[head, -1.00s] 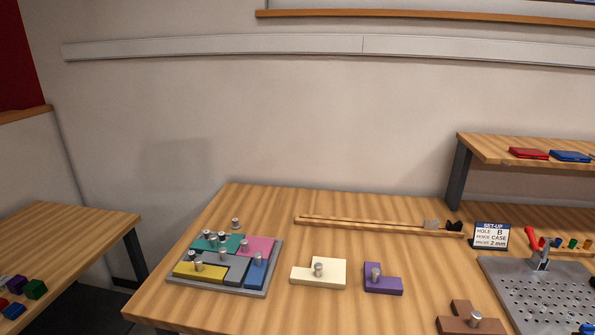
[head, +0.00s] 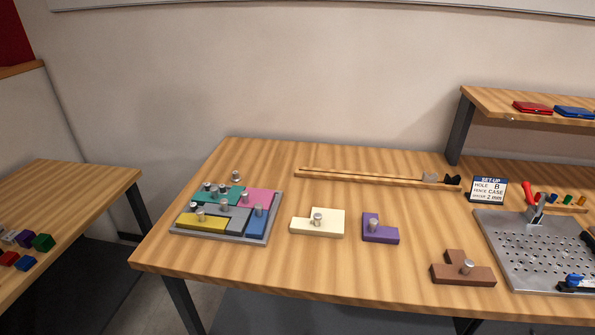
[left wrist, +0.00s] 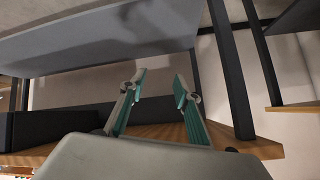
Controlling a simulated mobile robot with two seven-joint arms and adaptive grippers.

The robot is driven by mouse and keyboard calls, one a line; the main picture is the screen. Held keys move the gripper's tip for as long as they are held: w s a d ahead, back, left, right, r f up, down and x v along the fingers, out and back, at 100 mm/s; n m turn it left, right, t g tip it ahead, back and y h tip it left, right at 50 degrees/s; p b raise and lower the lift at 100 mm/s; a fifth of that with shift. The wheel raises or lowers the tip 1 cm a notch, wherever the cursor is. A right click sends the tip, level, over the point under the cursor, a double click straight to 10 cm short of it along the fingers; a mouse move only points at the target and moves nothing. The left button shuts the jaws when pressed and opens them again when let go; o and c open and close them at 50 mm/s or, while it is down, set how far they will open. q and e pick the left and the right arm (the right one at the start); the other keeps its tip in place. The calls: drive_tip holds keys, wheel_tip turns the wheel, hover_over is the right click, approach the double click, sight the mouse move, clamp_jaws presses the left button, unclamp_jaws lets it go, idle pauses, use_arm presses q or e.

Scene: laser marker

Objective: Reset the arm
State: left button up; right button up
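My left gripper (left wrist: 160,90) shows in the left wrist view with its two teal fingers spread apart and nothing between them. It is open and empty, with a wooden edge, dark table legs and a grey panel around it in that view. No arm of mine shows in the head view, so where the left gripper is relative to the table top cannot be told there. My right gripper is in neither view.
The wooden table (head: 300,270) holds a puzzle tray (head: 262,239) with coloured pieces, a cream piece (head: 335,222), a purple piece (head: 380,234), a brown piece (head: 480,277), a wooden rail (head: 350,176), a sign (head: 488,190) and a perforated metal plate (head: 510,250). A side table (head: 70,185) holds small blocks.

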use_arm(q)
drive_tip(key=shift+s+d+f+n+t+h, duration=0.3)
drive_tip(key=shift+d+f, duration=0.2)
drive_tip(key=shift+d, duration=0.2)
drive_tip(key=shift+s+d+f+n+t+h, duration=0.1)
drive_tip(key=shift+s+d+f+n+h, duration=0.1)
drive_tip(key=shift+d+f+h, duration=0.35)
drive_tip(key=shift+d, duration=0.1)
